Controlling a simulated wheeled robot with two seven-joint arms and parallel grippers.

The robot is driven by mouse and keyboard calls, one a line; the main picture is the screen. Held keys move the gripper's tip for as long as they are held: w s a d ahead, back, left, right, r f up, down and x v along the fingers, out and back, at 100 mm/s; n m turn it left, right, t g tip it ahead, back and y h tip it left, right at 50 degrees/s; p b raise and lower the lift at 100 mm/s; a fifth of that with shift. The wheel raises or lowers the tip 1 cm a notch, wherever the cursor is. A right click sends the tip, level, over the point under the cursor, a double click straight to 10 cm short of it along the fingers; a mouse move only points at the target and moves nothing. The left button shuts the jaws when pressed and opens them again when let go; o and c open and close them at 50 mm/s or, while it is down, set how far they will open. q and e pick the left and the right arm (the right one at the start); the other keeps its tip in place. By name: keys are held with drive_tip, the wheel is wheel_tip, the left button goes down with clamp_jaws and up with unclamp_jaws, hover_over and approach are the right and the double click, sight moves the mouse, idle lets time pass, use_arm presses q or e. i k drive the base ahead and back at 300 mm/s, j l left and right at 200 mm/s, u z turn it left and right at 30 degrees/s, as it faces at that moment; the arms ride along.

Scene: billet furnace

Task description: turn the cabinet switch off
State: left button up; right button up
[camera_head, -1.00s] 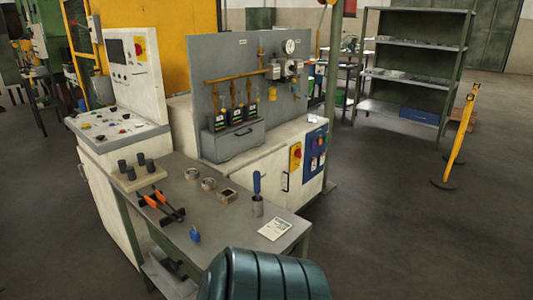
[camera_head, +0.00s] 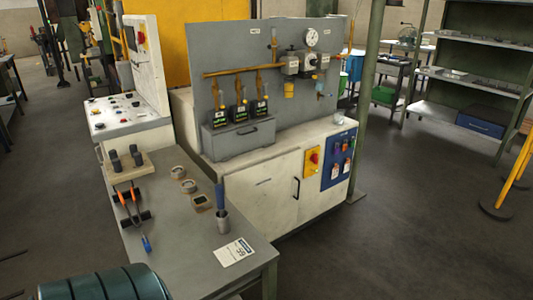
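The white cabinet (camera_head: 270,193) stands under a grey panel with gauge and pipes. On its front, a yellow plate carries a red rotary switch (camera_head: 313,158). The knob's exact position is too small to read. A black door handle (camera_head: 296,188) is to the left. Neither of my grippers shows in the head view.
A grey workbench (camera_head: 185,240) stands in front of the cabinet's left part, with pliers, rings, a cup and a paper card. A dark teal ribbed object (camera_head: 105,285) is at the lower left. A green post (camera_head: 368,90) rises by the cabinet's right end. Floor (camera_head: 400,240) at the right is clear.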

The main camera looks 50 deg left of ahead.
sight(314, 158)
drive_tip(key=i+j+u, duration=0.1)
drive_tip(key=i+u, duration=0.15)
drive_tip(key=u, duration=0.2)
drive_tip(key=i+u, duration=0.3)
drive_tip(key=u, duration=0.15)
drive_tip(key=i+u, duration=0.3)
drive_tip(key=u, duration=0.15)
drive_tip(key=i+l, duration=0.1)
drive_tip(key=l, duration=0.25)
drive_tip(key=i+l, duration=0.1)
drive_tip(key=l, duration=0.25)
drive_tip(key=i+l, duration=0.15)
drive_tip(key=l, duration=0.2)
drive_tip(key=i+l, duration=0.1)
drive_tip(key=l, duration=0.25)
drive_tip(key=i+l, duration=0.1)
drive_tip(key=l, duration=0.25)
drive_tip(key=i+l, duration=0.15)
drive_tip(key=i, duration=0.3)
drive_tip(key=i+l+z, duration=0.15)
drive_tip(key=i, duration=0.25)
drive_tip(key=i+j, duration=0.25)
drive_tip(key=i, duration=0.25)
